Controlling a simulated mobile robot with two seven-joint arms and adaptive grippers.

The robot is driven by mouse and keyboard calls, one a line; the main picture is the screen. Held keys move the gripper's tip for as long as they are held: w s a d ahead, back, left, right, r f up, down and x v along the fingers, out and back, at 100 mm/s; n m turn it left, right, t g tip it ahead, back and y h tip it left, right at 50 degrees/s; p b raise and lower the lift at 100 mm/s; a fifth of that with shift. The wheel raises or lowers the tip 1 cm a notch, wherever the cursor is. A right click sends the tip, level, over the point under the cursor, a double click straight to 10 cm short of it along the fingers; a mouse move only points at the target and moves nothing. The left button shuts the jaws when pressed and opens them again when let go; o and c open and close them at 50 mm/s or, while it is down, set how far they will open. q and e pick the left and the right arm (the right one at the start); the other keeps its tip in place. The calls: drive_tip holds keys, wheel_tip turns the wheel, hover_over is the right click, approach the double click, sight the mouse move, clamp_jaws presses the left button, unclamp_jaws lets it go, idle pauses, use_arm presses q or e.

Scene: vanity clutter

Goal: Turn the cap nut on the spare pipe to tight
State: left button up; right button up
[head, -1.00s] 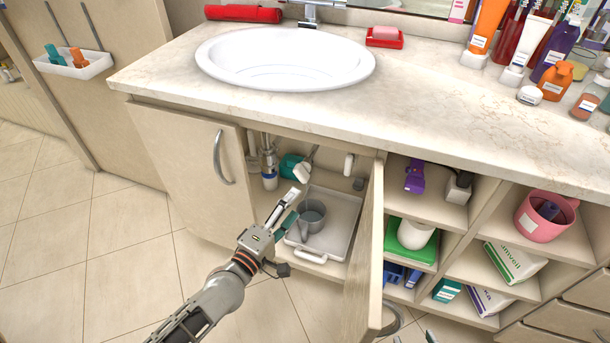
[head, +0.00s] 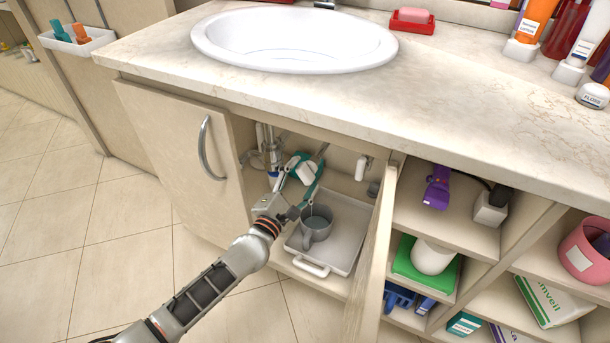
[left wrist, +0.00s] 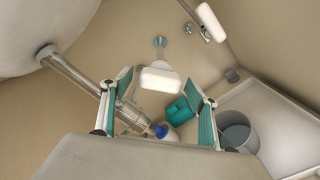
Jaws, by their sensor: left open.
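Inside the open cabinet under the sink, a white bar-shaped piece (head: 304,172) sits on a short metal stem from the back wall. It also shows in the left wrist view (left wrist: 160,79). A second white piece (head: 362,168) is on the wall to the right, with a grey round stub (head: 374,188) beside it. I cannot tell for sure which is the cap nut. My left gripper (head: 308,160) is open inside the cabinet; in the left wrist view its teal-padded fingers (left wrist: 160,88) stand either side of the first white piece, apart from it.
A grey mug (head: 316,224) stands in a white tray (head: 345,258) just right of the gripper. A metal drain pipe (left wrist: 75,72) runs at left, under the basin. A teal object (left wrist: 183,112) lies behind. The open door (head: 375,260) bounds the right side.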

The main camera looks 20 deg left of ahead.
use_arm(q)
drive_tip(key=shift+w+d, duration=0.15)
drive_tip(key=shift+w, duration=0.4)
drive_tip(key=c, duration=1.1)
